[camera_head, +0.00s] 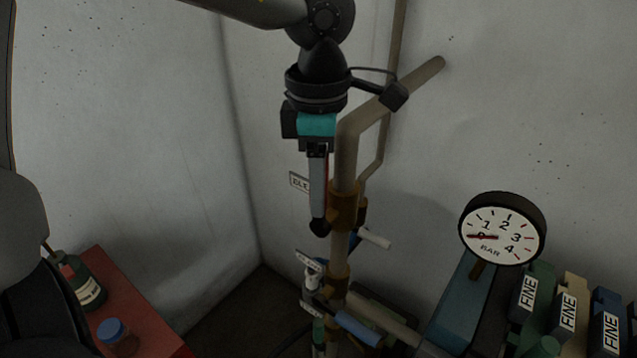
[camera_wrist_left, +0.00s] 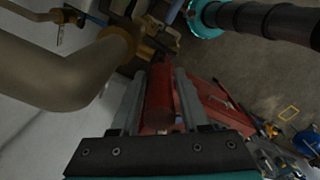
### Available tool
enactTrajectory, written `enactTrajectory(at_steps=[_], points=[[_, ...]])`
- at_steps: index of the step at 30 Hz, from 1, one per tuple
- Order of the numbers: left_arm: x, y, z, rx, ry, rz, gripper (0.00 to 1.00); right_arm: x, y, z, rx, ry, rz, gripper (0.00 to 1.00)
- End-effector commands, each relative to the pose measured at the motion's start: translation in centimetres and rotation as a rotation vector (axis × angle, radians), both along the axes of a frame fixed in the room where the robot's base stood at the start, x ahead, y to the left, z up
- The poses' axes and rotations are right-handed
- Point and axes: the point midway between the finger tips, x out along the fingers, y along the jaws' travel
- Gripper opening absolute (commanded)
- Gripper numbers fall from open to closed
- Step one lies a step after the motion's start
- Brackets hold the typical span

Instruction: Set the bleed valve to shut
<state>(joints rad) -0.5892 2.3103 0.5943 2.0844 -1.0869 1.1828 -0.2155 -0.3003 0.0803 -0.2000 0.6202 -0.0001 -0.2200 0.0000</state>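My left gripper (camera_head: 319,226) hangs fingers-down just left of the upright pipe, beside a brass valve body (camera_head: 346,207). A thin red strip (camera_head: 327,170) shows between the gripper and the pipe. In the left wrist view, a red bar (camera_wrist_left: 160,95), apparently a valve lever, lies between the two fingers (camera_wrist_left: 161,85). The fingers are apart, but I cannot tell whether they press on it. A label (camera_head: 299,181), partly covered by the gripper and seemingly starting "BLE", is on the wall behind. My right gripper is not in view.
A round gauge (camera_head: 502,230) reads near 0 bar. Blocks marked FINE (camera_head: 568,312) stand right. A red surface (camera_head: 137,318) holds a bottle (camera_head: 84,284) and a blue-capped jar (camera_head: 117,337).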

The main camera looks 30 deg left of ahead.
Motion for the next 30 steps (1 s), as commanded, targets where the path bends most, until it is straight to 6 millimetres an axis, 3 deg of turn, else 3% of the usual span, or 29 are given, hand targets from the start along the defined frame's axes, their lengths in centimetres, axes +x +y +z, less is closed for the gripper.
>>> enactTrajectory(at_steps=[2, 11, 30], points=[[0.01, 0.0, 0.02, 0.0, 0.0, 0.0, 0.35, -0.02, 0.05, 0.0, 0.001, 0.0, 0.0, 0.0], [0.0, -0.01, 0.04, 0.0, 0.0, 0.0, 0.01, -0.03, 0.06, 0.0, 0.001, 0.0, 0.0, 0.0], [0.0, -0.01, 0.07, 0.0, -0.001, -0.001, 0.0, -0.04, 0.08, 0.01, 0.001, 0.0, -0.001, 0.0]])
